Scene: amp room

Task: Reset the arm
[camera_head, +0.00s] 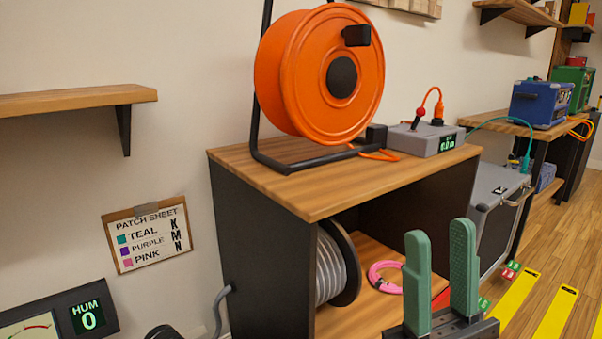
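My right gripper (441,272) shows at the lower right of the head view, with two green fingers pointing up. The fingers stand apart with nothing between them. It is in front of the open lower shelf of the wooden-topped cabinet and touches nothing that I can see. The rest of the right arm is below the frame. My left gripper does not show.
An orange cable reel (290,75) and a grey box (425,138) stand on the cabinet (335,182). A grey cable spool (330,265) and a pink cable (376,274) lie below. A wall shelf (70,100) juts out at left. Floor shows at right.

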